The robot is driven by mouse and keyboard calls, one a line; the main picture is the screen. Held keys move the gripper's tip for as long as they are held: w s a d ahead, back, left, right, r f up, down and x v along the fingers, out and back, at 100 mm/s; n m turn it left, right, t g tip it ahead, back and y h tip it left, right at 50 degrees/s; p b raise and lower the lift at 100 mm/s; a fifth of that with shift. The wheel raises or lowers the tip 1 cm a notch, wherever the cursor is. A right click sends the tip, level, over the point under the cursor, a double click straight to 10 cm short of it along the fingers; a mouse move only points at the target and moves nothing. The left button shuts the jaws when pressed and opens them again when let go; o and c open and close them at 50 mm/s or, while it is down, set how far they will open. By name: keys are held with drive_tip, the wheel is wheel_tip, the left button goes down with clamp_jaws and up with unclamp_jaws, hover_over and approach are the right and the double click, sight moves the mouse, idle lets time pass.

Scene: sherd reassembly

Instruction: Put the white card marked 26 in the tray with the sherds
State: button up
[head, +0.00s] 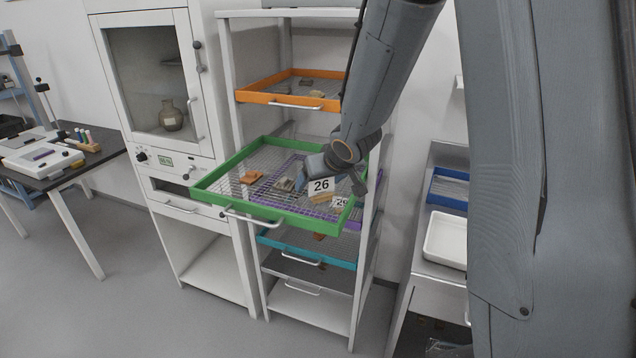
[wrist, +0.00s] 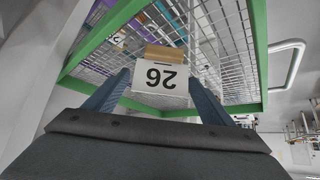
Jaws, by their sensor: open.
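The white card marked 26 (head: 320,186) is over the right part of the pulled-out green mesh tray (head: 275,216). In the wrist view the card (wrist: 160,78) appears upside down between the fingertips of my gripper (wrist: 158,88), which are spread apart. I cannot tell whether the card touches the mesh. The head view shows an orange-brown sherd (head: 251,177) and grey sherds (head: 285,184) in the tray. My gripper (head: 328,178) is open at the card and partly hides that area.
A second white card (head: 341,203), its number hard to read, is at the tray's right front corner. An orange tray (head: 270,97) is on the rack above and a teal tray (head: 345,265) below. A cabinet (head: 150,100) stands left, a white basin (head: 446,238) right.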

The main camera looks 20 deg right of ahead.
drive_tip(key=p+v, duration=0.4)
drive_tip(key=v, duration=0.6)
drive_tip(key=s+f+g, duration=0.2)
drive_tip(key=s, duration=0.7)
drive_tip(key=s+f+m+g+h, duration=0.1)
drive_tip(key=s+f+g, duration=0.1)
drive_tip(key=s, duration=0.7)
drive_tip(key=shift+s+a+m+g, duration=0.3)
drive_tip(key=shift+s+a+g, duration=0.1)
drive_tip(key=shift+g, duration=0.4)
wheel_tip(320, 180, down, 10)
drive_tip(key=g+b, duration=0.1)
drive_tip(key=b, duration=0.8)
drive_tip(key=shift+w, duration=0.15)
